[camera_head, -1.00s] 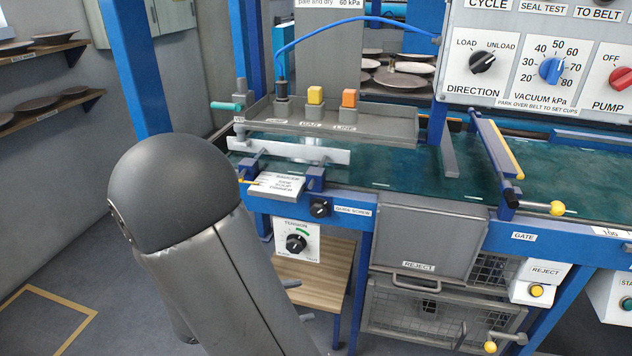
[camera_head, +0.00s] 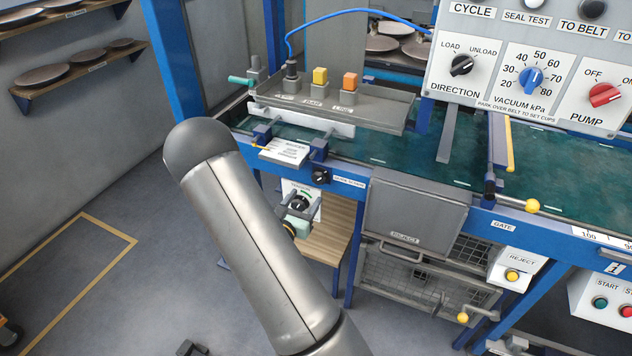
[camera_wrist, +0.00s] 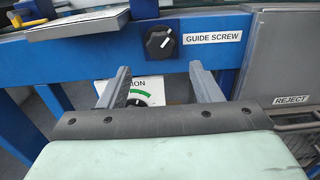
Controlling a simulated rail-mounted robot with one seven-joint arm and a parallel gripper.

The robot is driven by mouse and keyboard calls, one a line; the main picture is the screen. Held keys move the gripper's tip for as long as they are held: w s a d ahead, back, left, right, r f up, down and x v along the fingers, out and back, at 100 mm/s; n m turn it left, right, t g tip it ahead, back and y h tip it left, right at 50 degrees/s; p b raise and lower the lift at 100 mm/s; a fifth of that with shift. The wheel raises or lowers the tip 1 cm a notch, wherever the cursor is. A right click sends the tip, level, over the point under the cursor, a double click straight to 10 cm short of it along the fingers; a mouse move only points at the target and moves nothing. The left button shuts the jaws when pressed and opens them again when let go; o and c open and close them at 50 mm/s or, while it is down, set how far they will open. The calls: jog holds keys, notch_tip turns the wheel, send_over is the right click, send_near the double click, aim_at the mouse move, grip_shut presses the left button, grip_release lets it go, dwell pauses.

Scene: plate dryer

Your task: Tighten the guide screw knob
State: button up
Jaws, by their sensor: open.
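The guide screw knob (camera_head: 320,176) is a small black knob on the blue front rail, left of its GUIDE SCREW label (camera_head: 348,182). In the wrist view the knob (camera_wrist: 159,43) shows face-on with a white pointer mark tilted up to the right. My gripper (camera_wrist: 158,76) is open and empty. Its two fingers are apart, and the knob appears between and just above the fingertips in that view; I see no contact. In the head view my arm hides most of the gripper, which shows in part below the knob near the tension dial (camera_head: 299,203).
The guide with a printed card (camera_head: 285,151) juts out left of the knob. The tension dial's panel also shows between my fingers in the wrist view (camera_wrist: 135,94). The grey reject door (camera_head: 415,212) is to the right. Open floor (camera_head: 110,290) lies at lower left.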

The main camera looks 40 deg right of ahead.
aim_at(317, 181)
jog(key=x, duration=0.8)
jog(key=shift+d, duration=0.1)
jog(key=shift+c, duration=0.2)
jog(key=c, duration=0.9)
